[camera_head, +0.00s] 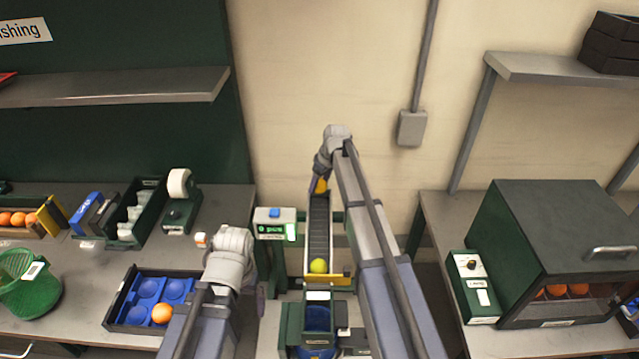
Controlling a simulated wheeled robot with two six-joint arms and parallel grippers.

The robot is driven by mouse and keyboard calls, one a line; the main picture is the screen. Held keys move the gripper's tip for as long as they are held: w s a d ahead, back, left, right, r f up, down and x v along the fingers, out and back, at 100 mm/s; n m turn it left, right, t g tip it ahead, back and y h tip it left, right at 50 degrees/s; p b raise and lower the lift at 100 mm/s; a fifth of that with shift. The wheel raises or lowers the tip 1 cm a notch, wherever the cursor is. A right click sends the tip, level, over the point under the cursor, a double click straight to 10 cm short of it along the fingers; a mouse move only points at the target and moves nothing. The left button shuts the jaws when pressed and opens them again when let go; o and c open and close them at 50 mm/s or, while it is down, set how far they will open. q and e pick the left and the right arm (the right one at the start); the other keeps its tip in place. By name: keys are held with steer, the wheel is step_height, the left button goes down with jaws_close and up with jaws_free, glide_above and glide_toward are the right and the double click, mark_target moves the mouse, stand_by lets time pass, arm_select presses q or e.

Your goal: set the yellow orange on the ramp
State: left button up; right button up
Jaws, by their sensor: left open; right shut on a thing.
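The ramp (320,228) is a narrow dark chute with pale side rails, running down the middle towards me. A yellow-green ball (318,266) lies at its lower end, against a yellow end plate. My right gripper (321,188) is over the ramp's upper end, shut on a yellow-orange thing (321,186). My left gripper (229,262) is open, between the blue tray and the ramp. Its fingers are mostly hidden by its wrist.
The blue tray (115,318) has round hollows and one orange (162,313). A green basket (28,290) stands at the left. A small box with a green-lit panel (274,224) is beside the ramp. A dark green cabinet (560,225) with oranges stands on the right table.

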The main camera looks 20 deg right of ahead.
steer(key=shift+f+b, duration=3.35)
steer(key=shift+f, duration=0.2)
steer(key=o, duration=1.4)
steer(key=shift+o, duration=0.2)
steer(key=shift+r, duration=0.1)
step_height(320, 180, up, 9)
steer(key=p, duration=0.9)
